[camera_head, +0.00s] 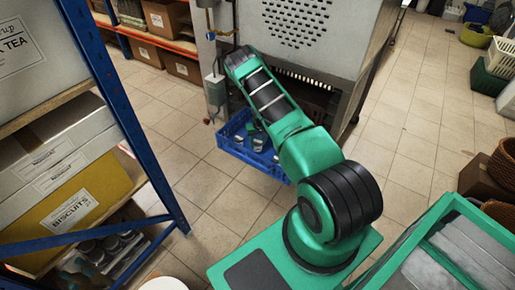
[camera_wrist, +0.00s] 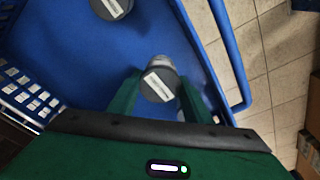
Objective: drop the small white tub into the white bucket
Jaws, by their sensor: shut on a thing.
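In the wrist view my gripper (camera_wrist: 158,82) is shut on a small pale tub (camera_wrist: 160,64). The tub has a dark grey lid with a white label, and one green finger is on each side of it. It is over or in a blue crate (camera_wrist: 75,65), near the crate's side wall; I cannot tell whether it is lifted. A round white rim or top (camera_head: 165,284), cut off at the bottom edge, may be the white bucket.
The blue crate (camera_head: 232,148) stands on the tiled floor beside a grey metal cabinet (camera_head: 310,35), with several small containers in it. Another grey-lidded tub (camera_wrist: 111,8) is in the crate. A blue-framed shelf (camera_head: 128,110) stands at left. Floor at right centre is clear.

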